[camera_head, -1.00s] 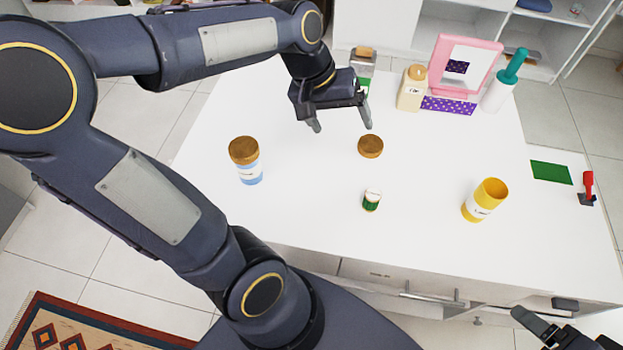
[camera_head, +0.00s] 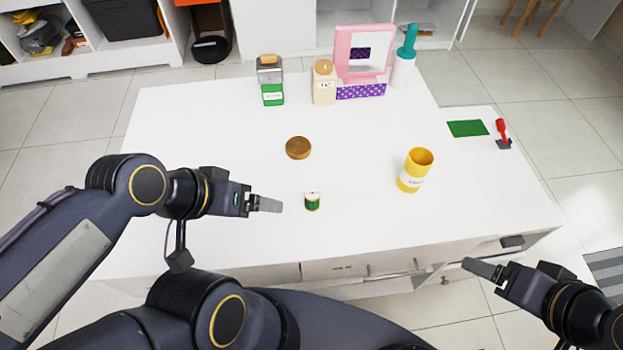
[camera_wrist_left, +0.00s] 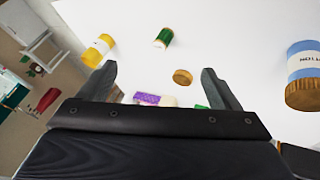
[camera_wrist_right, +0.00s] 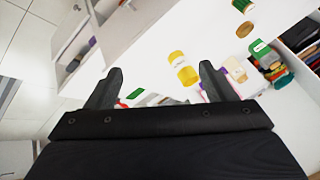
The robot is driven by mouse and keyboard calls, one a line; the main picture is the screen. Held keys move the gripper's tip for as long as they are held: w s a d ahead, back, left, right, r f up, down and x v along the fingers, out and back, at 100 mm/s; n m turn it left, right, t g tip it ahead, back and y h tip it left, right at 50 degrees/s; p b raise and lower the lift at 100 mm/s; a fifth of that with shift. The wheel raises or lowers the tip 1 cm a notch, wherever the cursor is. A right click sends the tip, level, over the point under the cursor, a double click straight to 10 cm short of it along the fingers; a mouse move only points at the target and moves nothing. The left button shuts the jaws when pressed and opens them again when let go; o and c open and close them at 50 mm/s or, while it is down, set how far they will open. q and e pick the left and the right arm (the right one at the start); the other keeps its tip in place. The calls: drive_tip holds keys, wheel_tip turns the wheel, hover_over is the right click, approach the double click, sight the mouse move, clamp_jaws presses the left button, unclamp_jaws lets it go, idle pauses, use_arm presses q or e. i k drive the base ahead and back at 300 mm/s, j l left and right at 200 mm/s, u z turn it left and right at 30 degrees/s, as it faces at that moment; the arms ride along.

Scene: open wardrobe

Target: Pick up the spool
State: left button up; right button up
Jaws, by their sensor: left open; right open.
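The spool (camera_head: 312,201), green with a pale top, stands on the white table near its front edge. It also shows in the left wrist view (camera_wrist_left: 164,37), beyond and between the fingertips. My left gripper (camera_head: 270,204) is open and empty, just left of the spool and apart from it; its fingers also show in the left wrist view (camera_wrist_left: 158,82). My right gripper (camera_head: 470,265) is open and empty off the table's front edge, far right of the spool; its fingers also show in the right wrist view (camera_wrist_right: 160,80).
On the white table (camera_head: 200,125) are a round wooden lid (camera_head: 298,148) and a yellow cup (camera_head: 415,170). A green-labelled jar (camera_head: 270,80), bottle (camera_head: 324,82) and pink mirror (camera_head: 362,50) stand behind. A blue-banded jar (camera_wrist_left: 303,62) shows only in the left wrist view.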

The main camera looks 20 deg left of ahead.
sight(313, 195)
drive_tip(key=k+j+u, duration=0.15)
drive_tip(key=k+u, duration=0.3)
drive_tip(key=k, duration=0.2)
drive_tip(key=u, duration=0.85)
drive_tip(key=l+u, duration=0.1)
drive_tip(key=u, duration=0.8)
drive_tip(key=l+u, duration=0.1)
drive_tip(key=u, duration=0.75)
drive_tip(key=k+l+u, duration=0.25)
drive_tip(key=k+l, duration=0.85)
drive_tip(key=i+l, duration=0.05)
drive_tip(key=l, duration=0.1)
